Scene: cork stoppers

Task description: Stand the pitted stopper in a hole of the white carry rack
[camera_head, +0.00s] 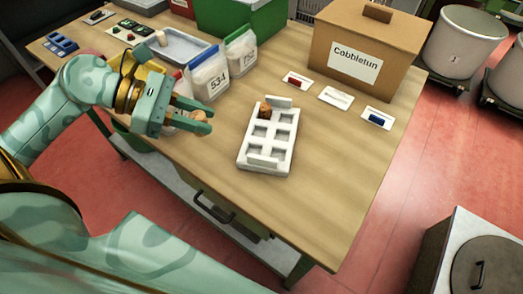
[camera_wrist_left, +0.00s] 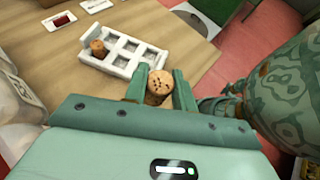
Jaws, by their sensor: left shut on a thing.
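My left gripper (camera_head: 201,121) is shut on a cork stopper (camera_head: 198,115), held above the table left of the rack. In the left wrist view the stopper (camera_wrist_left: 160,82) sits upright between the fingers (camera_wrist_left: 159,88), its round top marked with several dark pits. The white carry rack (camera_head: 289,152) stands in the middle of the table with several square holes. Another cork stopper (camera_head: 265,111) stands in its far left hole and also shows in the left wrist view (camera_wrist_left: 97,47). The other holes look empty. My right gripper is not in view.
Clear bags (camera_head: 209,78) stand behind the left gripper, beside a green crate (camera_head: 240,15). A cardboard box (camera_head: 365,45) stands at the back right. Cards with a red piece (camera_head: 297,79) and a blue piece (camera_head: 377,118) lie before it.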

